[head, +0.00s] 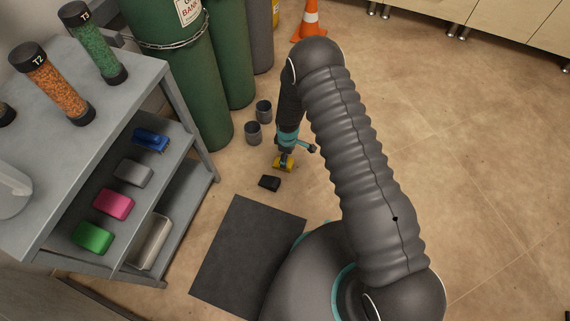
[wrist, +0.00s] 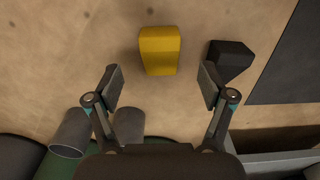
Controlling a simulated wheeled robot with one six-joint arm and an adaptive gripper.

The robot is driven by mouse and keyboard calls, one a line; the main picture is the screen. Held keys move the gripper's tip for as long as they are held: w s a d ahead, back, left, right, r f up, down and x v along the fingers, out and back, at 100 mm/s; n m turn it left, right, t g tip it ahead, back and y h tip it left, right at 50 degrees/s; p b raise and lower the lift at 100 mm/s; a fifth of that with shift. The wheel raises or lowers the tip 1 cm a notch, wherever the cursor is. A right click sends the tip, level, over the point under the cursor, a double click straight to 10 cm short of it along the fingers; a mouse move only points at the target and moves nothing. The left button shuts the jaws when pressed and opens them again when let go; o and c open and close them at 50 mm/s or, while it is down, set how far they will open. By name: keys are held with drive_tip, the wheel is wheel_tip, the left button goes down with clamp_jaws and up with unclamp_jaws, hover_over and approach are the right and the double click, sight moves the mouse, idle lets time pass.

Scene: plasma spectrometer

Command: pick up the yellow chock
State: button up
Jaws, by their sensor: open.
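The yellow chock (head: 284,164) lies on the tan floor beside a black chock (head: 269,183). In the wrist view the yellow chock (wrist: 159,51) is beyond the fingertips, roughly centred between them and not touched. My gripper (wrist: 160,86) has its two fingers spread wide with nothing between them. In the head view my gripper (head: 285,155) points down over the yellow chock and covers part of it. The black chock (wrist: 230,60) is just beyond the right fingertip in the wrist view.
Two grey cups (head: 258,122) stand on the floor near the green cylinders (head: 188,85). A dark mat (head: 246,250) lies in front of the black chock. A grey shelf unit (head: 113,150) with coloured blocks stands at left. An orange cone (head: 309,22) is at the back. Floor at right is clear.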

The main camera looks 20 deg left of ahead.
sight(288, 162)
drive_tip(key=shift+f, duration=3.1)
drive_tip(key=shift+c, duration=0.2)
drive_tip(key=c, duration=1.3)
